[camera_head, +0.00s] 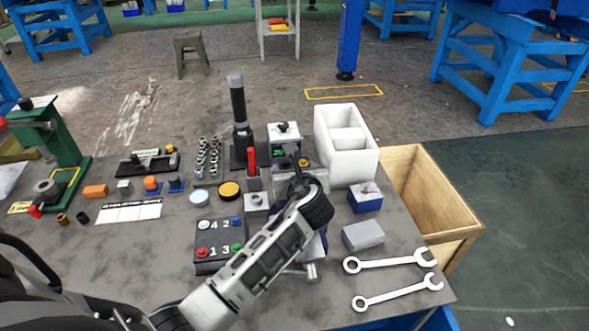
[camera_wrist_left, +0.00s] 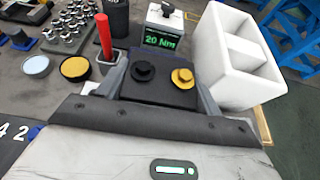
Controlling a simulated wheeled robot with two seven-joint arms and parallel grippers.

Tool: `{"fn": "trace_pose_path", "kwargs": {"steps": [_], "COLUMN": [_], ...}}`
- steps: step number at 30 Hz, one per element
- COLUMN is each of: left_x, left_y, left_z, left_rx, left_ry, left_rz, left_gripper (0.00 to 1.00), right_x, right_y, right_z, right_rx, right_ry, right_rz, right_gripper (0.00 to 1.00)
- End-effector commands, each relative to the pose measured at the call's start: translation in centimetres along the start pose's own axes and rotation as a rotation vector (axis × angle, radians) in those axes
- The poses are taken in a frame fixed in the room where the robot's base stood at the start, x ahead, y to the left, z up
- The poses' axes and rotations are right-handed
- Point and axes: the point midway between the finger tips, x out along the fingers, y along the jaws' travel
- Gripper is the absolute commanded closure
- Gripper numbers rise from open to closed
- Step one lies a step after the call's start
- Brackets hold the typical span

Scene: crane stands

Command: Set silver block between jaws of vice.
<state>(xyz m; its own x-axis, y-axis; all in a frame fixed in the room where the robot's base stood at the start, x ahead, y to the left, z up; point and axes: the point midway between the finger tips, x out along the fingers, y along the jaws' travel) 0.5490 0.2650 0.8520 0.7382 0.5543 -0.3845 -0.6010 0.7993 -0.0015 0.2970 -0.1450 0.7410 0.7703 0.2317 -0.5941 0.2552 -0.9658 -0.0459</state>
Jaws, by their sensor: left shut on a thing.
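A light grey, silver-looking block (camera_head: 362,235) lies on the table right of my left arm in the head view. A blue vice-like body (camera_head: 318,245) with a metal handle (camera_head: 312,271) shows only partly behind my left arm; its jaws are hidden. My left gripper (camera_head: 297,170) is beyond that body, away from the block. In the left wrist view its fingers (camera_wrist_left: 160,80) are on either side of a dark box (camera_wrist_left: 150,88) with a black and a gold knob, and it appears shut on that box. My right gripper is not in view.
A white bin (camera_head: 347,160) and a wooden crate (camera_head: 430,190) stand at the right. A blue block with a silver top (camera_head: 366,197) is near the bin. Two wrenches (camera_head: 390,262) lie at the front right. A red-handled tool (camera_head: 252,160) stands left of the gripper.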

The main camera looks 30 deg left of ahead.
Motion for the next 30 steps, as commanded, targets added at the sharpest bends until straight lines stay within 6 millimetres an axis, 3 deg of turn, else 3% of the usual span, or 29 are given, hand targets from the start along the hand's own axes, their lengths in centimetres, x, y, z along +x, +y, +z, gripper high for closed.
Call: {"fn": "trace_pose_path", "kwargs": {"steps": [1,2,4,16,30], "left_x": [0.0,0.1,0.1,-0.6,-9.8], "left_y": [0.0,0.0,0.0,0.0,0.0], "left_z": [0.1,-0.2,-0.2,0.1,0.1], "left_rx": [0.0,0.002,0.001,0.002,0.001], "left_ry": [-0.005,0.0,0.0,0.001,0.002], "left_rz": [-0.001,0.001,0.001,0.0,-0.001], "left_gripper": [0.76,0.32,0.13,0.13,0.13], "right_x": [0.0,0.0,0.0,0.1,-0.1], "right_y": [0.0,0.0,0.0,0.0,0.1], "right_z": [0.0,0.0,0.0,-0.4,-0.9], "right_rx": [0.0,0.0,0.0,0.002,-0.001], "right_ry": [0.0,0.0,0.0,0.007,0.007], "right_rz": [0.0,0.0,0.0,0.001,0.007], "right_gripper": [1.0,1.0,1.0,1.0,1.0]}}
